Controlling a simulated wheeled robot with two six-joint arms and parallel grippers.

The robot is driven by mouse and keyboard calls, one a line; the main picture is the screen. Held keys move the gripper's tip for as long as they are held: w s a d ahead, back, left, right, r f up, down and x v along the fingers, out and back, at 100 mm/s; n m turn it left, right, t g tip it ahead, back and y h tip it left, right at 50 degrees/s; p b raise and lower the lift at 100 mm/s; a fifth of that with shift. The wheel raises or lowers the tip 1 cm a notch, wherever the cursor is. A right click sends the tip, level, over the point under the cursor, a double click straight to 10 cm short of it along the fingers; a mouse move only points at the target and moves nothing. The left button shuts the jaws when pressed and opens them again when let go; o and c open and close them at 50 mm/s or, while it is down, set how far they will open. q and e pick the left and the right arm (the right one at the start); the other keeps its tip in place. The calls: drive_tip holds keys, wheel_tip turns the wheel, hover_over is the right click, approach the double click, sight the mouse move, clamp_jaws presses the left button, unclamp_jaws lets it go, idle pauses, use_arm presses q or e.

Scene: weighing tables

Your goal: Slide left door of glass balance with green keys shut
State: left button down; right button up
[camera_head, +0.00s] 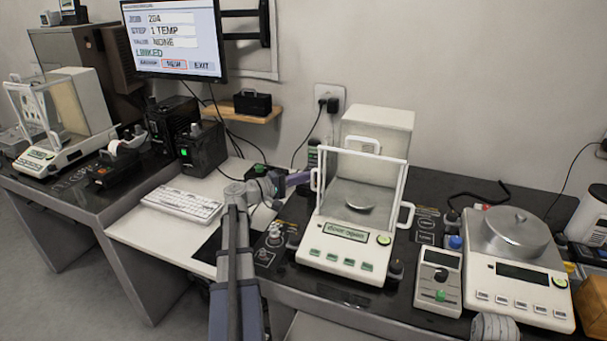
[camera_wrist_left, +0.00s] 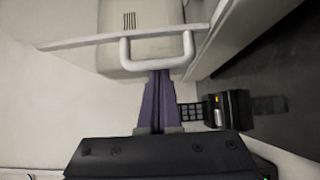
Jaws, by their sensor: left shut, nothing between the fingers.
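The glass balance with green keys (camera_head: 345,258) stands on the dark table in the middle of the head view. Its left door shows edge-on, with a white loop handle (camera_head: 315,180) on its outer side. How far the door stands open is hard to tell. My left gripper (camera_head: 300,178), with purple fingers, is just left of this handle. In the left wrist view the shut, empty fingers (camera_wrist_left: 158,80) point at the white handle (camera_wrist_left: 158,62), their tips by its bar. Whether they touch it I cannot tell. My right gripper is not in view.
A control box (camera_head: 439,280) and a second balance with a round steel pan (camera_head: 516,280) stand to the right. A keyboard (camera_head: 181,204) lies on the lower white desk at left. Small knobs (camera_head: 274,236) stand left of the glass balance. Another glass balance (camera_head: 75,150) is at far left.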

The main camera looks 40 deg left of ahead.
use_arm(q)
drive_tip(key=shift+s+d, duration=0.2)
drive_tip(key=shift+s, duration=0.2)
drive_tip(key=s+d, duration=0.2)
drive_tip(key=s, duration=0.5)
drive_tip(key=shift+s+d, duration=0.25)
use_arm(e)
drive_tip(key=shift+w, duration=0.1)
use_arm(q)
drive_tip(key=shift+f, duration=0.1)
drive_tip(key=s+a, duration=0.5)
drive_tip(key=a, duration=0.1)
drive_tip(key=shift+s, duration=0.35)
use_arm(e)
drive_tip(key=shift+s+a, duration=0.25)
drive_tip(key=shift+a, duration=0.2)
